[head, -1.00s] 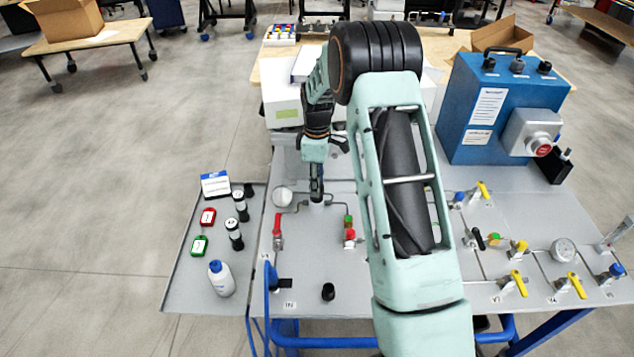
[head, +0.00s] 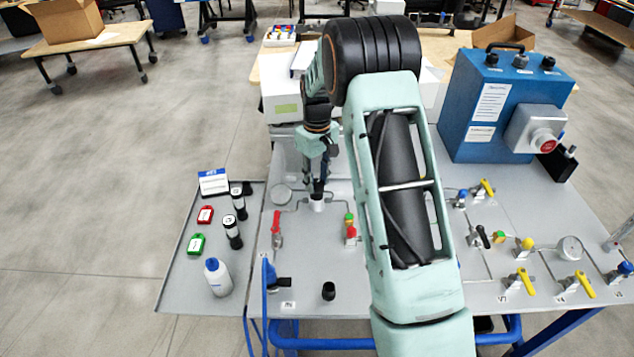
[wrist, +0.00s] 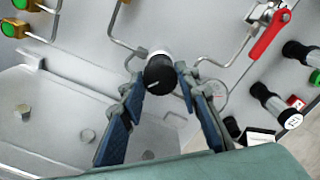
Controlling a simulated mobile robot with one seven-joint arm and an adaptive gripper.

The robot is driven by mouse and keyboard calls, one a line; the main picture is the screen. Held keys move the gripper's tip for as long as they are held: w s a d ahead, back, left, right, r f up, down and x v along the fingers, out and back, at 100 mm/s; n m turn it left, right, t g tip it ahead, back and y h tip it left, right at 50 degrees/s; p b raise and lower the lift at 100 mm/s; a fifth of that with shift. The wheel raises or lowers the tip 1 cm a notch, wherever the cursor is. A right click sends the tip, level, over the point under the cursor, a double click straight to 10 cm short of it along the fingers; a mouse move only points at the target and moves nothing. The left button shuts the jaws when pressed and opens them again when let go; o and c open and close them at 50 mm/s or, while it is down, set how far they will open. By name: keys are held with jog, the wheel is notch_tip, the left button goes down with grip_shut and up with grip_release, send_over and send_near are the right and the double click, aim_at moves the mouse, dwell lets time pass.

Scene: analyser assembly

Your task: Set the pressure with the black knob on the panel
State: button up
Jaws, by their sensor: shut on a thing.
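The black knob (wrist: 160,74) sits on a short pale cylindrical body on the grey panel (head: 330,258), with a white mark line on its top face. My gripper (wrist: 159,70) has its two fingers on either side of the knob and is shut on it.
A red-handled valve (head: 276,228) and a red and green fitting (head: 350,230) stand nearby. A side tray (head: 180,285) holds a bottle, black cylinders and tags. Yellow-handled valves and a blue box (head: 490,110) are to the right.

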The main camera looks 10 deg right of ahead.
jog(key=m, duration=0.3)
jog(key=shift+m+b, duration=0.4)
jog(key=m, duration=0.3)
jog(key=shift+m, duration=0.3)
jog(key=m, duration=0.6)
jog(key=shift+w+a+r+b, duration=0.1)
jog(key=shift+b, duration=0.2)
jog(key=m, duration=0.7)
jog(key=shift+m+p, duration=0.3)
jog(key=shift+p, duration=0.1)
jog(key=m+p, duration=0.1)
jog(key=m, duration=0.5)
jog(key=shift+m, duration=0.4)
jog(key=o, duration=1.2)
jog(key=shift+c, duration=0.2)
